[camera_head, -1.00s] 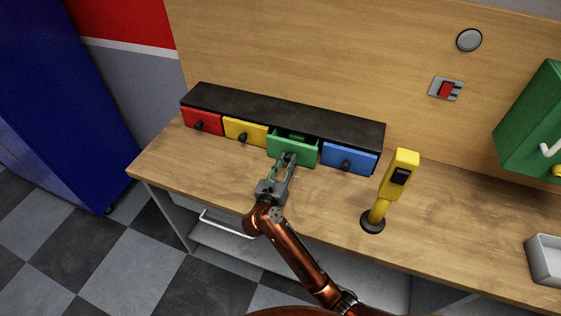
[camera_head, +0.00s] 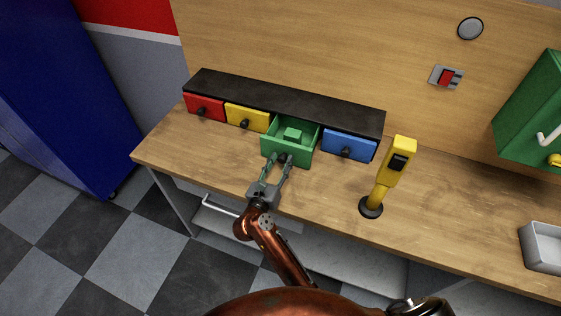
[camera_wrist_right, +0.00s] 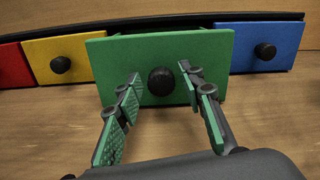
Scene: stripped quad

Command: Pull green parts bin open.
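The green parts bin (camera_head: 286,152) is pulled out from the black-topped bin row, and a green block (camera_head: 293,134) shows inside it. Its front also fills the middle of the right wrist view (camera_wrist_right: 210,50), with a round dark knob (camera_wrist_right: 161,81). My right gripper (camera_head: 278,165) is at the bin's front. Its two fingers are spread, one on each side of the knob, with gaps between them and the knob in the right wrist view. My left gripper is not in view.
Red (camera_head: 205,107), yellow (camera_head: 247,118) and blue (camera_head: 349,145) bins sit shut in the same row. A yellow post-like device (camera_head: 392,170) stands on the bench to the right. A grey tray (camera_head: 542,248) is at the far right. Bench top between them is clear.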

